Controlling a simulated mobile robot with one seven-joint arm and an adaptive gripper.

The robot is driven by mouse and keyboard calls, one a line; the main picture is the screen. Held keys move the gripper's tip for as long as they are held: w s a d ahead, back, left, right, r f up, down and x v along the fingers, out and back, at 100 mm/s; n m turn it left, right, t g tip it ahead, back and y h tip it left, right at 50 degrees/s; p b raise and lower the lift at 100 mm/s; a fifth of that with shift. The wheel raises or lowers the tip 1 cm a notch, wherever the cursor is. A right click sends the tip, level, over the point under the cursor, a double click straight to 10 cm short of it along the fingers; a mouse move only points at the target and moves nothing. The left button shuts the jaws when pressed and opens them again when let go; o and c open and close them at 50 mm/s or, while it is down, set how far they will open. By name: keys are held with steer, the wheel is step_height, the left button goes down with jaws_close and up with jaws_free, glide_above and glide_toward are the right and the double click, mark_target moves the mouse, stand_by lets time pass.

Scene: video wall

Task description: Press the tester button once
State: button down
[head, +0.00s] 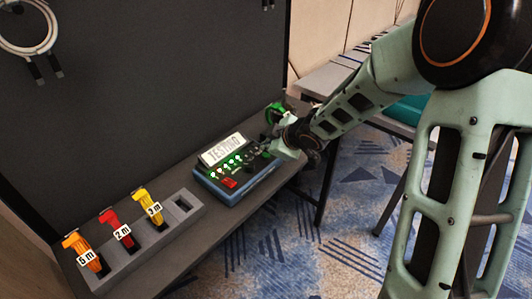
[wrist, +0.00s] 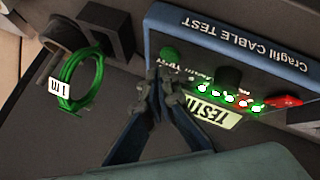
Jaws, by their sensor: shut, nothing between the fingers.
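The cable tester (head: 238,190) is a blue box with a dark face on the grey bench. Its tilted display (head: 222,150) reads "TESTING", and several green lights (head: 232,163) are lit beside a red patch (head: 230,183). In the wrist view the tester (wrist: 240,42) appears upside down, with a round green button (wrist: 168,55) near one corner. My gripper (wrist: 162,76) is shut and empty, its fingertips just short of the green button in the picture; I cannot tell whether they touch it. In the head view my gripper (head: 272,146) is over the tester's right end and hides that corner.
A green cable coil (wrist: 72,84) tagged 1 M hangs on a holder beside the tester. A grey rack (head: 150,243) holds orange, red and yellow cables, with one empty slot. A dark panel (head: 150,90) stands behind the bench.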

mark_target(268, 156)
step_height(268, 156, up, 5)
steer(key=p, duration=0.5)
steer(key=shift+d, duration=0.1)
stand_by(0.7)
